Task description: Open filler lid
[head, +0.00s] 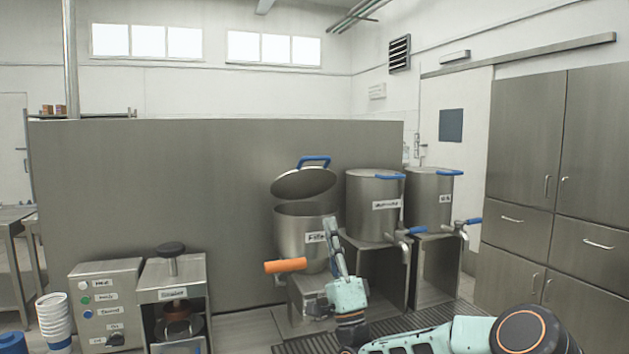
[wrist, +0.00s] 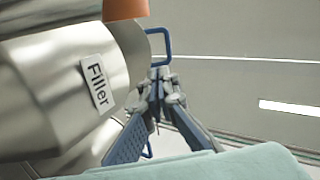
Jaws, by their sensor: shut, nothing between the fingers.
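The filler (head: 290,235) is a round steel pot with a "Filler" label and an orange handle (head: 286,266) at its lower front. Its steel lid (head: 303,184), with a blue handle (head: 314,160) on top, is tilted up, clear of the pot's near rim. My gripper (head: 330,224) is in front of the pot's right side, below the lid. In the wrist view, my gripper (wrist: 160,75) is shut and empty beside the filler's wall (wrist: 60,60). A blue loop (wrist: 160,46) shows past the fingertips; I cannot tell whether they touch it.
Two more steel pots with blue handles and taps, the nearer pot (head: 374,205) and the farther pot (head: 430,195), stand to the right. A control box (head: 105,300), a sealer (head: 173,295) and stacked cups (head: 54,315) are at left. A steel partition (head: 150,190) stands behind.

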